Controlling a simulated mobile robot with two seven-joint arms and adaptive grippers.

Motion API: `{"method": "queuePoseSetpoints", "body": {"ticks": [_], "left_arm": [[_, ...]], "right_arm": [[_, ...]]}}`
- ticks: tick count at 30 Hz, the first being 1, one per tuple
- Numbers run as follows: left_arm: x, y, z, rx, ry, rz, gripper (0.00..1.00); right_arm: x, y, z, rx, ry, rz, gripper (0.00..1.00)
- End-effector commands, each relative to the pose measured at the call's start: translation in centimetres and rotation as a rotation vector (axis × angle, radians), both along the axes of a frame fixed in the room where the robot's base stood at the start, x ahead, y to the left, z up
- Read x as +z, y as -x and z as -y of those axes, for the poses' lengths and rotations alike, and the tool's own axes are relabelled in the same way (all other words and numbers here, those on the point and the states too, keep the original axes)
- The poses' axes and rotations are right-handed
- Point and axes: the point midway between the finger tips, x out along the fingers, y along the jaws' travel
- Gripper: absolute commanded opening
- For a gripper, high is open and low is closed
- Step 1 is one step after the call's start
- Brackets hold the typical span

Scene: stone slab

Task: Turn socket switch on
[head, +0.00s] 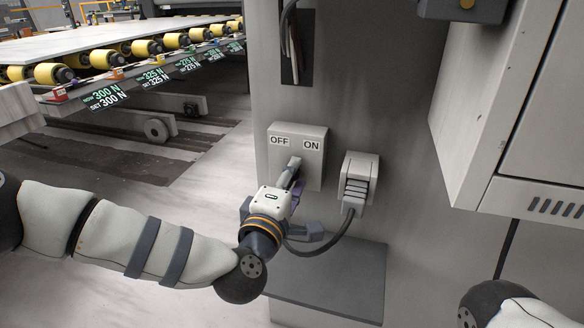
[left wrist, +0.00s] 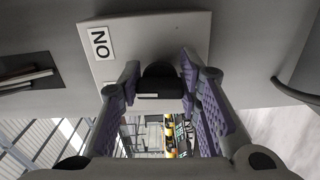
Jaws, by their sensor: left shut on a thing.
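The switch box (head: 313,168) is a light grey panel on the grey wall, marked OFF at its left and ON at its right. The gripper is shut on the knob, with a finger on each side in the left wrist view. In the head view the gripper hides most of the knob, so its exact turn is unclear. My right gripper is out of view.
A grey socket with a plug (head: 358,182) is right of the box; its black cable loops down behind my left gripper. A dark ledge (head: 335,285) lies below. A large cabinet (head: 510,120) juts out at the right. A roller conveyor (head: 130,55) stands at the back left.

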Motion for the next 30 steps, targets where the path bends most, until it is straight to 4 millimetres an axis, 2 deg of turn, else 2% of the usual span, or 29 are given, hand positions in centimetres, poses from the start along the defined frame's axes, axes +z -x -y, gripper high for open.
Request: {"method": "queuePoseSetpoints", "body": {"ticks": [1,15,30], "left_arm": [[0.5,0.0,0.0,0.001,-0.039,0.018,0.04],[0.2,-0.1,-0.1,0.002,-0.420,0.141,0.04],[-0.1,-0.1,-0.2,0.003,-0.606,0.200,0.04]], "right_arm": [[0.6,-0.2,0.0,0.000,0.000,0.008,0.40],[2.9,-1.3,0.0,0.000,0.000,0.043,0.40],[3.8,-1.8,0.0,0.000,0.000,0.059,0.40]]}}
